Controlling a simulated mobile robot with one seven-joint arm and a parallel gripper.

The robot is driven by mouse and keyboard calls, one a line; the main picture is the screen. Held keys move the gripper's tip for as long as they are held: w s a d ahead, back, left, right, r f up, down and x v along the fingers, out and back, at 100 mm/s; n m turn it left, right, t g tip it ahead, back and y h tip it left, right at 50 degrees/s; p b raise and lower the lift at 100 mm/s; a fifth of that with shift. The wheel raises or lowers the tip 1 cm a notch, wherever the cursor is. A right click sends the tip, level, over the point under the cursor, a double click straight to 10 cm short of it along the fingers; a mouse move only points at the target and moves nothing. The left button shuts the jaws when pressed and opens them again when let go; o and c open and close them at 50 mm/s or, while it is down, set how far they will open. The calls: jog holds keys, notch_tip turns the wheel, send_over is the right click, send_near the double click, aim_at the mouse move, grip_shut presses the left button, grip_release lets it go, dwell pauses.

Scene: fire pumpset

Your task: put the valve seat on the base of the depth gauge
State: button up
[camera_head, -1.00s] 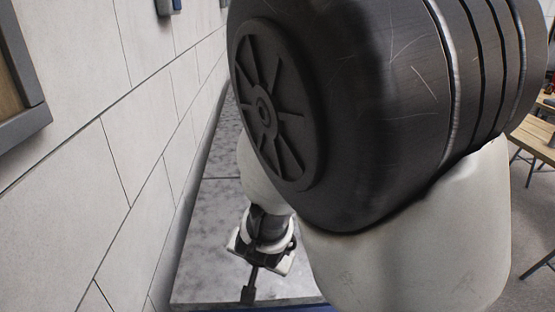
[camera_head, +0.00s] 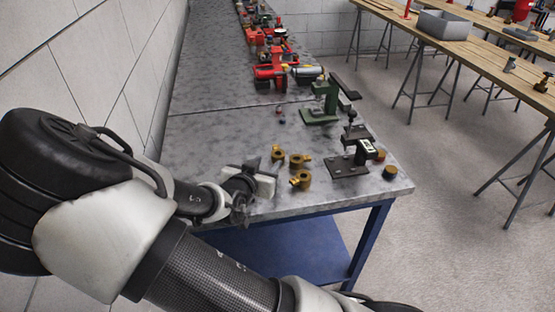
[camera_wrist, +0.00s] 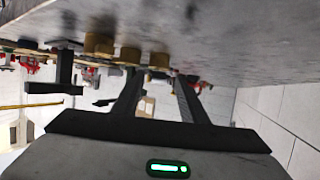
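The depth gauge (camera_head: 364,150) is a dark stand with a small display, upright near the bench's front right corner. Its flat dark base (camera_head: 347,168) shows. Brass fittings lie left of it: one at the back (camera_head: 278,153), one in the middle (camera_head: 297,160) and a ring-like one in front (camera_head: 300,180). More brass parts stand to its right, one a short cylinder (camera_head: 390,173). I cannot tell which is the valve seat. My gripper (camera_head: 252,187) is low over the bench's front edge, left of the fittings. In the wrist view my gripper (camera_wrist: 158,76) has its fingers apart, with nothing held.
A green press-like stand (camera_head: 320,103) is behind the gauge. Red parts (camera_head: 270,70) crowd the far bench. The grey bench top (camera_head: 215,130) is clear along the wall (camera_head: 75,65). Wooden tables (camera_head: 470,45) stand across the floor. The wrist view is upside down.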

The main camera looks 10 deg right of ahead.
aim_at(276, 157)
jog(key=x, duration=0.2)
jog(key=shift+w+d+f, duration=0.2)
jog(key=shift+w+d, duration=0.05)
jog(key=shift+w, duration=0.05)
jog(key=x, duration=0.2)
jog(key=b+x, duration=0.1)
jog(key=x, duration=0.1)
jog(key=shift+s+d+f, duration=0.1)
jog(key=shift+d+f, duration=0.05)
jog(key=shift+f, duration=0.15)
jog(key=shift+w+d+f, duration=0.15)
jog(key=shift+w+d, duration=0.05)
jog(key=shift+w, duration=0.2)
jog(key=c, duration=0.9)
grip_shut()
